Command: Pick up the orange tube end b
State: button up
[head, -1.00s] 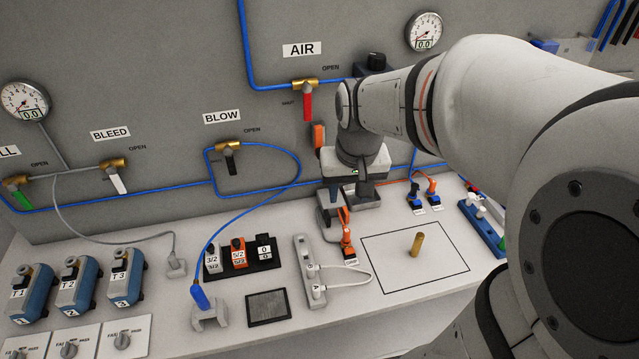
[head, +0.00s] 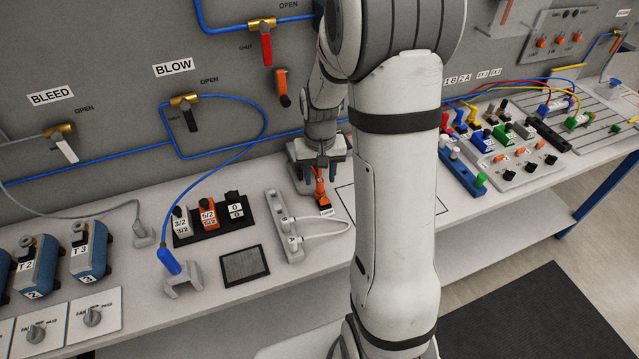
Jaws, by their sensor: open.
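An orange tube end (head: 320,188) stands upright in a small dark holder beside the grey block with a white cable loop. Its label is too small to read. My gripper (head: 314,182) is open, pointing down right over this tube end, with its fingers around or just behind it; I cannot tell whether they touch it. My arm covers the bench to the right of it, so the other orange-topped fittings there are hidden.
A grey block with a white cable (head: 283,222) stands close to the left of the gripper. A black tray of valves (head: 207,222) and a blue tube end in a grey stand (head: 170,262) are further left. Several coloured valves (head: 497,135) crowd the right side.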

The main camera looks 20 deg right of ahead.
aim_at(320, 188)
jog(key=shift+f, duration=1.3)
jog(key=shift+c, duration=0.5)
grip_shut()
